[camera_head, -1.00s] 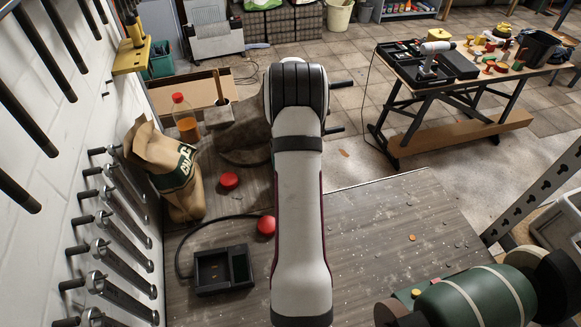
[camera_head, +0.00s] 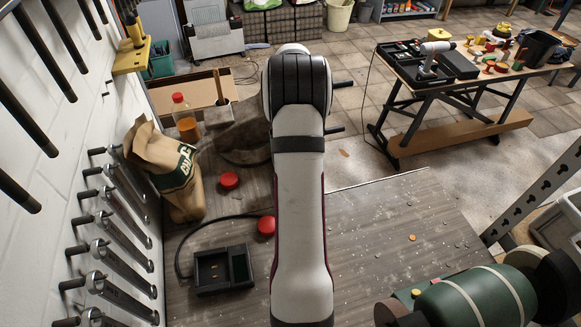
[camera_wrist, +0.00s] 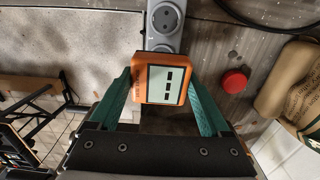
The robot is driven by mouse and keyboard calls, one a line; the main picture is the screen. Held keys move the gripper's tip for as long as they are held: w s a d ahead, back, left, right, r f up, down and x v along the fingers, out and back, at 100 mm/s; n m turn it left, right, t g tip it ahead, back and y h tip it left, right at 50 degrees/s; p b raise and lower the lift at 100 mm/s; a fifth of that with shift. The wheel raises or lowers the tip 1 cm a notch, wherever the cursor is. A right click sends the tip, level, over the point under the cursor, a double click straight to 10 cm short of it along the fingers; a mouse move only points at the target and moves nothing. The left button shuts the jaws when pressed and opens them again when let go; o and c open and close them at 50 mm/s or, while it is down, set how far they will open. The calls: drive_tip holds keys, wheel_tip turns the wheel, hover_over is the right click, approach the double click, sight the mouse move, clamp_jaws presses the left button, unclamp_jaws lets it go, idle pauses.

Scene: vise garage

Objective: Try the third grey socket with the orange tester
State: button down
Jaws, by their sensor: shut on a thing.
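The orange tester (camera_wrist: 137,90) is between the green fingers of my gripper (camera_wrist: 162,80) in the wrist view, and the gripper is shut on it. Its pale screen (camera_wrist: 160,85) faces the camera and shows several dark dashes. A grey socket strip (camera_wrist: 163,44) runs beyond the tester to the top edge; one round grey socket (camera_wrist: 163,16) shows on it. The tester hides the nearer part of the strip. I cannot tell whether its prongs are in a socket. In the head view my arm hides the gripper, tester and strip.
A red cap (camera_wrist: 234,81) lies right of the tester, near a brown paper bag (camera_wrist: 290,80). The head view shows a black tray (camera_head: 222,268) with a cable, red caps (camera_head: 267,225), a bottle (camera_head: 185,118) and a green cylinder (camera_head: 475,300). The bench right of my arm is mostly clear.

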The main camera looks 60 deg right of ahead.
drive_tip(key=shift+r, duration=0.35)
drive_tip(key=w+d, duration=0.4)
drive_tip(key=shift+w+d+r, duration=0.15)
drive_tip(key=shift+r, duration=0.3)
drive_tip(key=shift+f, duration=2.9)
drive_tip(key=shift+f, duration=0.6)
